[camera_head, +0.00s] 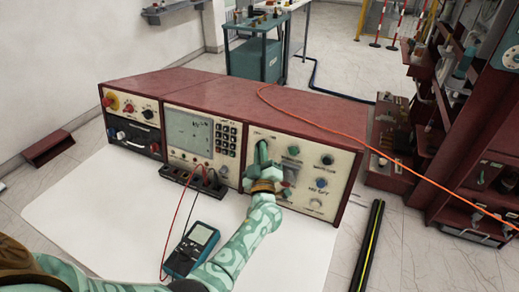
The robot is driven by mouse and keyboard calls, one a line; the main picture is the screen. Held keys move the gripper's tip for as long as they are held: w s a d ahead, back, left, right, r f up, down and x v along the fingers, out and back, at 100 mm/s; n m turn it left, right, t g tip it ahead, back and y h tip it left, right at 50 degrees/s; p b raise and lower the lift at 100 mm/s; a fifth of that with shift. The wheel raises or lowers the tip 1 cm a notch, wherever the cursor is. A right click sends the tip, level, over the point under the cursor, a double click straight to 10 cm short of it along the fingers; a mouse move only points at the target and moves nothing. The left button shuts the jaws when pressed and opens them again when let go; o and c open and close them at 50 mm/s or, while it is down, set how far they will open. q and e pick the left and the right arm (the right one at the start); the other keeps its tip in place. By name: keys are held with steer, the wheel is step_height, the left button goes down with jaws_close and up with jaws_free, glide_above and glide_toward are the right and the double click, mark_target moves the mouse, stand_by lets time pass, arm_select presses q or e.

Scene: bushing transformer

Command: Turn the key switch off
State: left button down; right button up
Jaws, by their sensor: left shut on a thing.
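A long red console (228,88) with cream front panels stands on a white surface. My left gripper (263,152) is at the left part of its right-hand panel (322,163), and my green patterned arm reaches up to it from below. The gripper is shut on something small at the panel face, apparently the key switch. The gripper hides the key switch, so its turn position cannot be seen. My right gripper is not in view.
A blue handheld meter (191,248) with red and black leads lies in front of the console. A dark socket strip (193,179) sits at its foot. An orange cable (350,138) crosses the console top. A dark red rack (465,120) stands at right.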

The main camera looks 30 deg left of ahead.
arm_select(q)
steer(key=shift+n+g+y, duration=0.3)
steer(key=shift+n+g, duration=0.3)
steer(key=shift+n, duration=0.1)
steer(key=c, duration=1.6)
jaws_free()
